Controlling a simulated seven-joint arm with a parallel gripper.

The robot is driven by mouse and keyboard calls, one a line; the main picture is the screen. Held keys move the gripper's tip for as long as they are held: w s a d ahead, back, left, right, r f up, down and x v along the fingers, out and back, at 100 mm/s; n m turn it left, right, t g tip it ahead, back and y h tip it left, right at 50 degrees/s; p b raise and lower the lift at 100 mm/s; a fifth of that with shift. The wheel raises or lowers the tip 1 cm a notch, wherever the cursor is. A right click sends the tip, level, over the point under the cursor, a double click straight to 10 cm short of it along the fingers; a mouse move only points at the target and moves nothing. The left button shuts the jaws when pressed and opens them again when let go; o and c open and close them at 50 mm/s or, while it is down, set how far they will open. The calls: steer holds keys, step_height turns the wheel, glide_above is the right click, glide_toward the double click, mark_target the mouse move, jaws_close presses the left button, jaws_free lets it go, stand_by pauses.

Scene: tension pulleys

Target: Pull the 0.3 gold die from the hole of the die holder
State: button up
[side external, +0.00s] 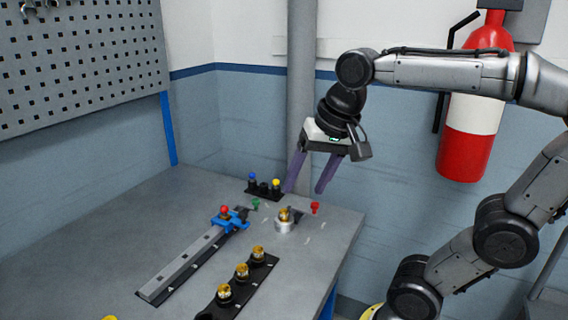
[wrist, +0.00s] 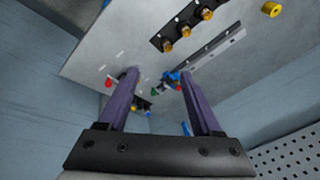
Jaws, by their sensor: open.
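Three gold dies sit in a row on a black strip at the front of the table. In the side view they are a near die (side external: 225,292), a middle die (side external: 242,271) and a far die (side external: 258,253). The same row shows at the top of the wrist view, where one die (wrist: 186,30) is in the middle. Another gold piece (side external: 284,214) sits in a short silver cup (side external: 281,227). I cannot read which die is 0.3 or tell which part is the die holder. My gripper (side external: 306,190) is open and empty, above the table's far right part. Its purple fingers also show in the wrist view (wrist: 158,72).
A grey rail (side external: 185,266) with a blue clamp (side external: 232,219) and red knob lies left of the dies. A small black rack (side external: 263,190) with blue and yellow knobs stands behind. A red peg (side external: 315,208) is near the right edge. The table's left is clear.

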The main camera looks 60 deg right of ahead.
steer(key=w+d+m+g, duration=0.2)
steer(key=w+d+m, duration=0.45)
steer(key=w, duration=0.25)
steer(key=m+g, duration=0.2)
glide_above(284, 210)
step_height(284, 210, down, 6)
step_height(284, 210, down, 14)
steer(key=shift+r, duration=0.15)
jaws_close()
